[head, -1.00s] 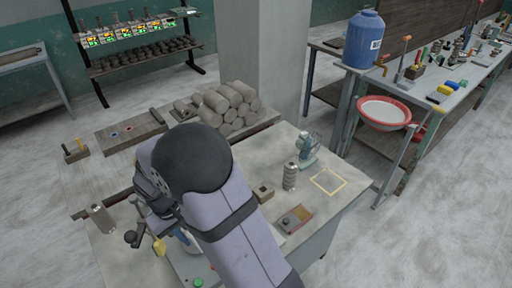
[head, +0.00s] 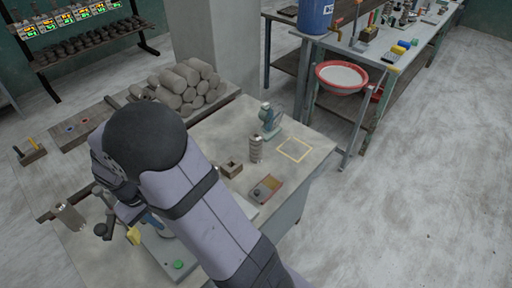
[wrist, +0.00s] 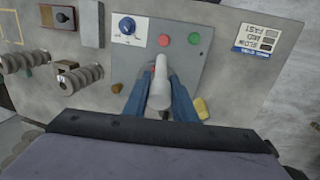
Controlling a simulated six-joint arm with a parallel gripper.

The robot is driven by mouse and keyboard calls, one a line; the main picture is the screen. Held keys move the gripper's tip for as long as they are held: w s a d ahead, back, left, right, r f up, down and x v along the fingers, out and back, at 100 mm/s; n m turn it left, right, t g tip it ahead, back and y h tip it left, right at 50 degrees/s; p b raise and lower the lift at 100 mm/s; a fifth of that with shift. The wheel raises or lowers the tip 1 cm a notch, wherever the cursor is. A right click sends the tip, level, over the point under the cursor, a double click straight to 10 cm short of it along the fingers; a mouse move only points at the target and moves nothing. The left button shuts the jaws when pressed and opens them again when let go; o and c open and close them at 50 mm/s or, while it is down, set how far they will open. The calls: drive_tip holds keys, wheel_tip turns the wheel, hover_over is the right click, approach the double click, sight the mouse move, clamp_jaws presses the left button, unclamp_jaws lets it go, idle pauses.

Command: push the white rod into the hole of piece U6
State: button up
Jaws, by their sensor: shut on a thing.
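In the wrist view the blue fingers of my gripper (wrist: 159,75) are shut on the white rod (wrist: 158,97), one finger on each side. The rod is seen nearly along its length, over the grey control panel. In the head view my arm hides the rod and most of the gripper. Ridged grey pieces lie left of the gripper in the wrist view: one ridged piece (wrist: 22,62) at the far left, and one labelled ridged piece (wrist: 84,77) closer in. The label is too small to read, so I cannot tell which is U6. No rod-to-hole contact shows.
The control panel (wrist: 180,62) has a blue knob, a red button and a green button. In the head view, clay rolls (head: 185,85) are stacked at the back, and a yellow square outline (head: 294,149) is empty.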

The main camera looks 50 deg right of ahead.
drive_tip(key=w+d+r+m+b, duration=0.1)
drive_tip(key=w+d+m, duration=0.2)
drive_tip(key=w+d, duration=0.6)
wheel_tip(320, 180, up, 6)
drive_tip(key=m+t+b, duration=0.2)
drive_tip(key=m, duration=0.5)
hover_over(256, 133)
drive_tip(key=s+a, duration=0.1)
drive_tip(key=shift+a+f+p, duration=0.1)
drive_tip(key=shift+f+p, duration=0.95)
drive_tip(key=shift+f, duration=3.05)
drive_tip(key=shift+f, duration=0.15)
drive_tip(key=o, duration=1)
drive_tip(key=shift+o, duration=0.2)
